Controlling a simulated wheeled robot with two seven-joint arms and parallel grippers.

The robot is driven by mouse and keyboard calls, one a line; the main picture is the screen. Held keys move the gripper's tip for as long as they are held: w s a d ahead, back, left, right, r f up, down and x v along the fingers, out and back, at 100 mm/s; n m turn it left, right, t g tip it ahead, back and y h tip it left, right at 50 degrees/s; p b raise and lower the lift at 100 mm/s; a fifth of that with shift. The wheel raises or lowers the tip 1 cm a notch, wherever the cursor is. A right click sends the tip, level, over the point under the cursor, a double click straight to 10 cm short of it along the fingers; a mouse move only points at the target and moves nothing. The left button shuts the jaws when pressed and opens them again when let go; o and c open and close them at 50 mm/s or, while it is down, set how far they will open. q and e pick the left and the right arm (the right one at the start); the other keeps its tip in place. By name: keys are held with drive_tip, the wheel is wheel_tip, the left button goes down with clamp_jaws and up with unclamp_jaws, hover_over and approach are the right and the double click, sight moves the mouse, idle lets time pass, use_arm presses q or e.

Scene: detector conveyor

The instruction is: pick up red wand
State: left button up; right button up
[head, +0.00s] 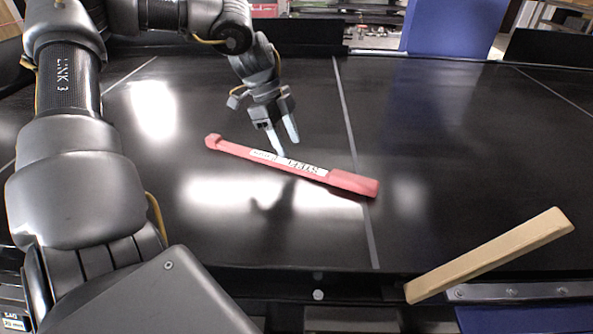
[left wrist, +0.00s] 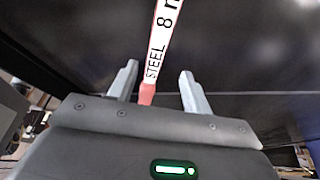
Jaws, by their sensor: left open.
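The red wand (head: 236,149) lies on the black conveyor belt, slanting from upper left to lower right, with a white label along its middle. Its thicker handle end is at the right. My left gripper (head: 282,144) is open, just above the labelled middle of the wand. In the left wrist view, the wand's label (left wrist: 164,40) reads "STEEL 8" and runs up between the two open fingers of my left gripper (left wrist: 161,88). The fingers do not grip it. My right gripper is not in view.
A wooden block (head: 490,256) lies slanted at the conveyor's front right edge. A blue panel (head: 447,27) stands behind the belt. The black belt (head: 450,140) is clear to the right of the wand.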

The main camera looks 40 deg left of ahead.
sight(296, 165)
use_arm(q)
drive_tip(key=shift+d+f, duration=0.1)
drive_tip(key=b+x, duration=0.2)
drive_tip(key=x, duration=0.1)
drive_tip(key=b+x, duration=0.1)
drive_tip(key=shift+s+d+f, duration=0.15)
drive_tip(key=shift+s+f, duration=0.15)
drive_tip(key=shift+w+d+f, duration=0.1)
drive_tip(key=shift+f, duration=0.1)
drive_tip(key=shift+r, duration=0.1)
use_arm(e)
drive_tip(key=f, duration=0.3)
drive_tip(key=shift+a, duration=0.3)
use_arm(q)
clamp_jaws()
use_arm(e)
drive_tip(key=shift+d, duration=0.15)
